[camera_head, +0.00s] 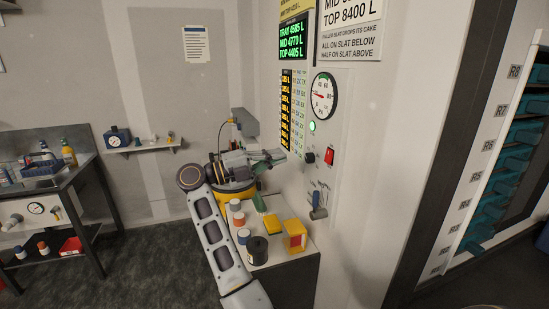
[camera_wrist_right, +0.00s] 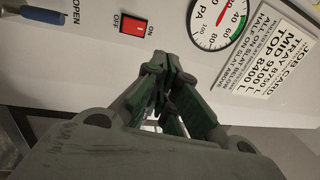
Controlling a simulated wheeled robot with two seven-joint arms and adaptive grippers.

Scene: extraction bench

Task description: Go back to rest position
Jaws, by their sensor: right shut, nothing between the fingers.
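My right gripper (camera_head: 277,156) is at the end of my arm, raised in front of the wall panel (camera_head: 338,130). Its fingers are shut with nothing between them. In the right wrist view the shut fingertips (camera_wrist_right: 160,62) point toward the panel, below the red switch (camera_wrist_right: 137,26) and the dial gauge (camera_wrist_right: 213,22). The red switch also shows in the head view (camera_head: 329,156), to the right of the fingertips. I cannot tell whether the fingertips touch the panel. My left gripper is not in view.
A low cabinet (camera_head: 285,275) below my arm holds a black canister (camera_head: 257,250), several small jars, a yellow block (camera_head: 273,224) and a yellow-red box (camera_head: 294,235). A lever (camera_head: 318,208) projects from the panel. A slatted rack (camera_head: 500,170) stands right; a workbench (camera_head: 80,175) stands left. Floor between is clear.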

